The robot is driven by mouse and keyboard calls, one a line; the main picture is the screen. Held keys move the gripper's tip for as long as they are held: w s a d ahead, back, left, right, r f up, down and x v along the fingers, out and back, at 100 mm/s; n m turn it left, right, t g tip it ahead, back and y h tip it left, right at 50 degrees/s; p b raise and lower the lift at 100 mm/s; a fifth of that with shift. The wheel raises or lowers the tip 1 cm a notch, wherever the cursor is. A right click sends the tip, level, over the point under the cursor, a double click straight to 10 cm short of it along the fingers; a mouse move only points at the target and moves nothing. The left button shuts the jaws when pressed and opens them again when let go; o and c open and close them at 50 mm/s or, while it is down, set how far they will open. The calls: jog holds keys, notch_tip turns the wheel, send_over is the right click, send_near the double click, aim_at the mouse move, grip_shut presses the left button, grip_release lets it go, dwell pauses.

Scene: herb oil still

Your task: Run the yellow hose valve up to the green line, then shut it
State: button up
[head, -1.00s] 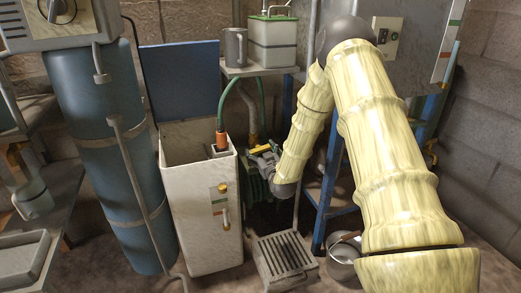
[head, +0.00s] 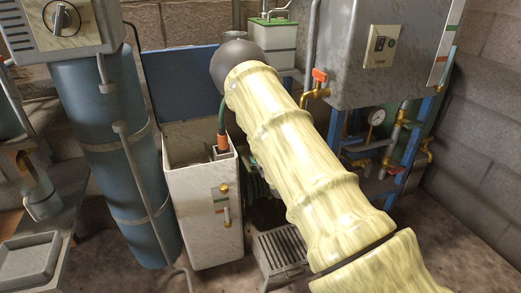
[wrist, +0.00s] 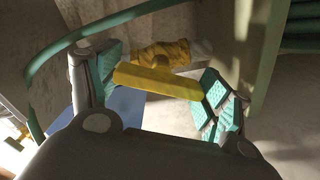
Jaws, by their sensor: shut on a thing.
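The yellow valve lever (wrist: 158,82) lies between the teal-padded fingers of my gripper (wrist: 160,88) in the wrist view, and the gripper is shut on it. A brass valve body (wrist: 160,53) shows just behind the lever. In the head view my arm hides the valve and gripper. A green hose (head: 221,112) runs down to an orange fitting (head: 223,142) at the open white tank (head: 201,220). The tank's front carries a small gauge with a green and a red band (head: 219,200). The liquid level is too small to read.
A steel tank (head: 350,60) at the right has a strip with green and red bands (head: 440,55) and an orange-handled tap (head: 319,77). A blue cylinder (head: 95,150) stands left of the white tank.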

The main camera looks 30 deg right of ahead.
jog(key=shift+f+n, duration=0.15)
jog(key=shift+n, duration=0.85)
jog(key=shift+p, duration=0.3)
jog(key=o, duration=1)
jog(key=shift+o, duration=0.2)
jog(key=v, duration=1.2)
jog(key=shift+c, duration=0.4)
